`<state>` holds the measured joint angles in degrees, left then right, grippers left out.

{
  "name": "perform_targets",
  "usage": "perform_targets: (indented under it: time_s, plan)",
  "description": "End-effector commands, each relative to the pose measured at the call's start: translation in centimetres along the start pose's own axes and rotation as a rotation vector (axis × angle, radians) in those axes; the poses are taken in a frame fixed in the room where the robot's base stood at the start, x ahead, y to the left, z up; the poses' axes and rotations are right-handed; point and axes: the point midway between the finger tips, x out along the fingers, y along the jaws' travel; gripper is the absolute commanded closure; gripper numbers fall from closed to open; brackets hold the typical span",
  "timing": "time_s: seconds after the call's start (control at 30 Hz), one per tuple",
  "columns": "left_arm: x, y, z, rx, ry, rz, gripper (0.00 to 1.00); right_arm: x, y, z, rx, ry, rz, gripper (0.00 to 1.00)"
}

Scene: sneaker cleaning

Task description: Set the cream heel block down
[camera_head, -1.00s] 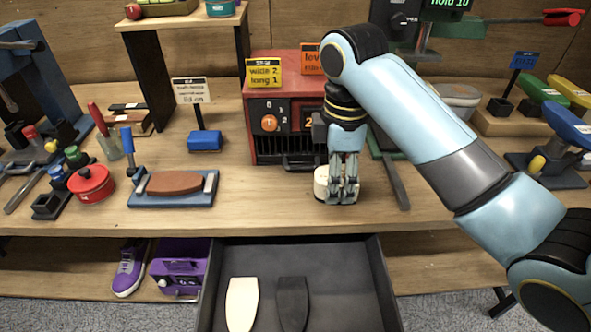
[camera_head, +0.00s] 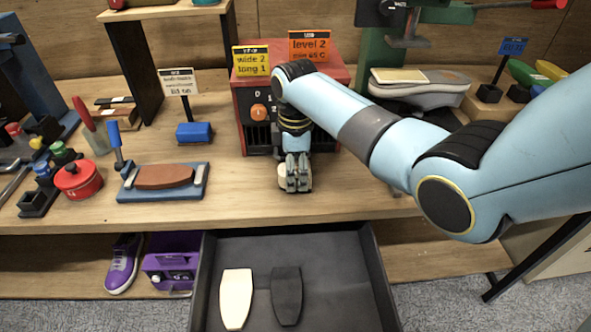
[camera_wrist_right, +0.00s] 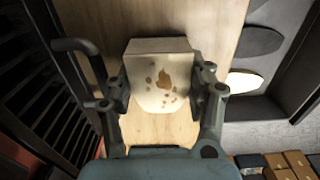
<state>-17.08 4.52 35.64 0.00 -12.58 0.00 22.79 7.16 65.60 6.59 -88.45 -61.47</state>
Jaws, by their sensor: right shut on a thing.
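The cream heel block (camera_wrist_right: 158,78), with brown spots on its face, sits between the two fingers of my right gripper (camera_wrist_right: 165,95) in the right wrist view. The fingers press on its opposite sides. In the head view my right gripper (camera_head: 297,182) points down over the bench in front of the red machine. Only a small part of the cream block (camera_head: 282,177) shows beside the fingers there. I cannot tell whether its underside touches the bench. My left gripper is out of view.
The red machine (camera_head: 258,132) stands just behind the gripper. A blue holder with a brown pad (camera_head: 162,176) lies to the left. The open drawer (camera_head: 345,285) below the bench edge holds a cream and a black sole piece. Bare bench top (camera_head: 235,195) lies around the gripper.

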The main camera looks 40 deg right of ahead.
Motion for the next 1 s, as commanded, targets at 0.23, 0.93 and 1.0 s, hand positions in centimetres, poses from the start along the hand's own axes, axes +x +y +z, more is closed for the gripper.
perform_targets:
  time_s: [0.23, 0.93, 1.0]
  plan:
    - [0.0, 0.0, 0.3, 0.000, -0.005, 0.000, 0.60, 0.0, 0.0, 0.0, 0.000, 0.001, 0.001, 0.80]
    - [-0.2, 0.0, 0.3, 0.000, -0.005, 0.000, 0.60, -1.9, 0.1, -0.1, 0.001, 0.002, 0.005, 0.23]
    - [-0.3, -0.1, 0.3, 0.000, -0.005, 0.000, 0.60, -3.4, 0.1, -0.1, 0.001, 0.002, 0.006, 0.23]
